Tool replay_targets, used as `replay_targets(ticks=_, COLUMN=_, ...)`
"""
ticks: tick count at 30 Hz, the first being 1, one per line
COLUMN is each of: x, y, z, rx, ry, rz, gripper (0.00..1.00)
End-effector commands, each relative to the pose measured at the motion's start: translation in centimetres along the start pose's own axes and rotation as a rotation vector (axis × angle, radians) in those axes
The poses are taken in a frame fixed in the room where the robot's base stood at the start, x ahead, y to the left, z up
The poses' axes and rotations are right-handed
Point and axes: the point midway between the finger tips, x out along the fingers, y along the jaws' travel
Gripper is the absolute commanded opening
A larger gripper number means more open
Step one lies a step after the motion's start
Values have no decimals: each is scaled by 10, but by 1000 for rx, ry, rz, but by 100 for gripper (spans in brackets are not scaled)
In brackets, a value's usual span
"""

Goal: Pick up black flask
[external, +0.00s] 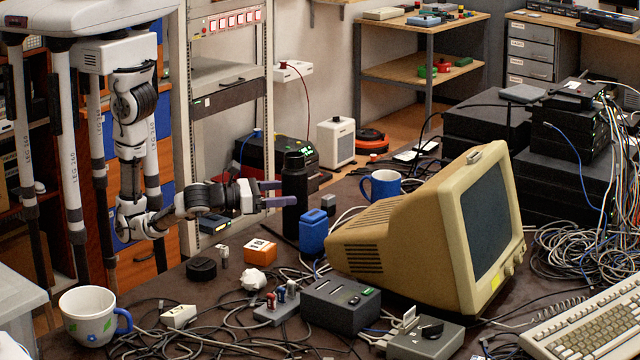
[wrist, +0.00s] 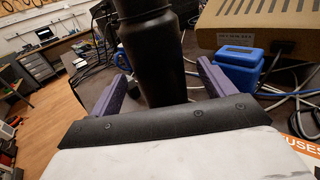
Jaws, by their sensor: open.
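The black flask (external: 295,197) stands upright on the dark table, left of the beige monitor, in the external view. In the wrist view the flask (wrist: 153,55) fills the top middle, and its lower end is hidden behind my gripper's front edge. My gripper (external: 279,193) is open and level at the flask's mid-height. Its purple fingers (wrist: 158,85) lie on either side of the flask, with a gap visible to each side.
A blue block-like container (external: 313,232) stands close to the right of the flask. An orange box (external: 260,251), a black puck (external: 201,269) and loose cables lie in front.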

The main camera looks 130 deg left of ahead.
Motion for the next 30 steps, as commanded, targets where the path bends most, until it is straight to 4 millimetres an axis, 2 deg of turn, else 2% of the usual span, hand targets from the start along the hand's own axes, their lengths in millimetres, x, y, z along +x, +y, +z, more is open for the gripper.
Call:
replay_targets(ticks=12, x=50, y=1, z=-3, rx=1, ry=0, rz=0, gripper=82)
replay_targets(ticks=20, x=53, y=1, z=-4, rx=0, ry=0, rz=-1, gripper=82)
replay_targets(ticks=30, x=52, y=1, z=-4, rx=0, ry=0, rz=-1, gripper=37)
